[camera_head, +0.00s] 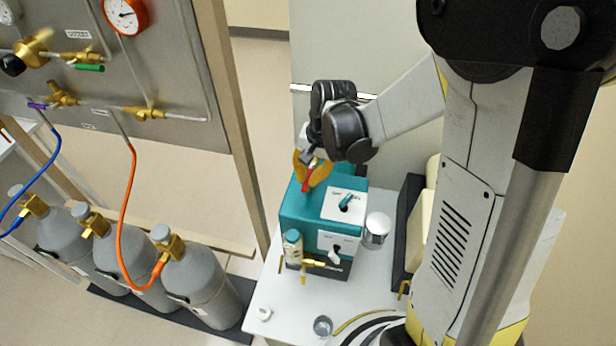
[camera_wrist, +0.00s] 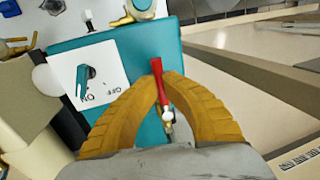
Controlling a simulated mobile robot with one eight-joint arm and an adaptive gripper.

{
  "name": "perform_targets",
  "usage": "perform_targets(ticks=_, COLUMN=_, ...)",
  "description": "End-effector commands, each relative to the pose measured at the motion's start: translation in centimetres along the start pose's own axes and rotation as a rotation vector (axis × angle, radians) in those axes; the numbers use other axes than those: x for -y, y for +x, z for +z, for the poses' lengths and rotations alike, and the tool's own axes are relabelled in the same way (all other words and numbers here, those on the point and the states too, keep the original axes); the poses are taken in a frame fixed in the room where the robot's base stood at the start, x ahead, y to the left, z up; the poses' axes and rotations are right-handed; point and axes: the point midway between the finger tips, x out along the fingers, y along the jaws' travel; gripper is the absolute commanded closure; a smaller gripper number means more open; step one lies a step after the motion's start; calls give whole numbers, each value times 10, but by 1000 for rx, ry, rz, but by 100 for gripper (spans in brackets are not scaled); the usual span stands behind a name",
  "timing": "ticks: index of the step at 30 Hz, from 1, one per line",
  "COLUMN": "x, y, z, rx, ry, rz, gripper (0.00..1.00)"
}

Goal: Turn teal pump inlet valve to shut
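The teal pump (camera_head: 297,212) stands on a white bench. Its inlet valve has a red lever (camera_head: 306,186) at the pump's rear top edge. The lever also shows in the wrist view (camera_wrist: 158,70), with a white and brass fitting (camera_wrist: 167,114) at its lower end. My gripper (camera_head: 312,174) is over the pump top; its two yellow fingers (camera_wrist: 163,77) close in on both sides of the red lever and appear to touch it. A teal knob (camera_head: 346,201) sits on the white top panel (camera_wrist: 104,68).
A glass jar (camera_head: 376,231) stands right of the pump, and a small metal cup (camera_head: 323,326) and white cap (camera_head: 264,314) lie on the bench (camera_head: 285,297). Grey gas cylinders (camera_head: 203,282) with an orange hose (camera_head: 125,205) stand left. A wooden post (camera_head: 236,120) rises left of my gripper.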

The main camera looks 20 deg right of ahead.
Motion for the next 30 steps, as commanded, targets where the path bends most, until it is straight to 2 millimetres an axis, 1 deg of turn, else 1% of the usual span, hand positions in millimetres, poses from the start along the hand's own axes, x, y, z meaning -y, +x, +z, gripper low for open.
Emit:
perform_targets(ticks=5, x=2, y=2, z=1, rx=-7, ry=39, rz=2, gripper=100)
perform_targets(ticks=11, x=8, y=4, z=1, rx=-29, ry=150, rz=3, gripper=100)
perform_targets(ticks=20, x=24, y=7, z=-3, rx=-82, ry=414, rz=2, gripper=100)
perform_targets(ticks=30, x=40, y=10, z=-13, rx=-145, ry=731, rz=2, gripper=100)
